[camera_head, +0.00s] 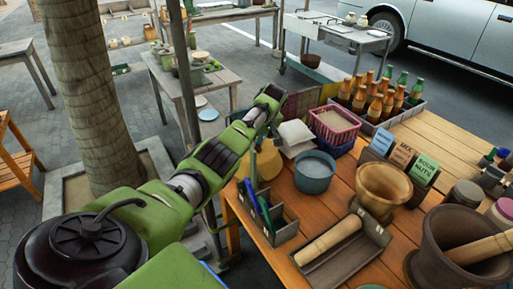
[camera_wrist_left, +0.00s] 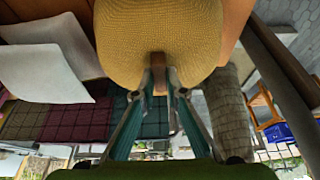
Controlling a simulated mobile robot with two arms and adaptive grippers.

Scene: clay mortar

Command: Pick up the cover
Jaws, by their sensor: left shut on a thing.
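The cover (camera_wrist_left: 160,38) is a round, tan woven dome with a brown wooden knob in the left wrist view. My left gripper (camera_wrist_left: 158,82) is shut on the knob, one finger on each side of it. In the head view a yellow-tan part of the cover (camera_head: 268,160) shows below my green left arm, by the left edge of the wooden table (camera_head: 340,180). My arm hides some of it there. What lies under the cover is hidden. My right gripper is in neither view.
Close to the cover stand a blue-grey bucket (camera_head: 314,172), white cloths (camera_head: 295,134), a pink basket (camera_head: 334,126) and a small box with blue and green items (camera_head: 270,220). A clay mortar (camera_head: 382,190) and a tray with a wooden pestle (camera_head: 330,240) are farther right.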

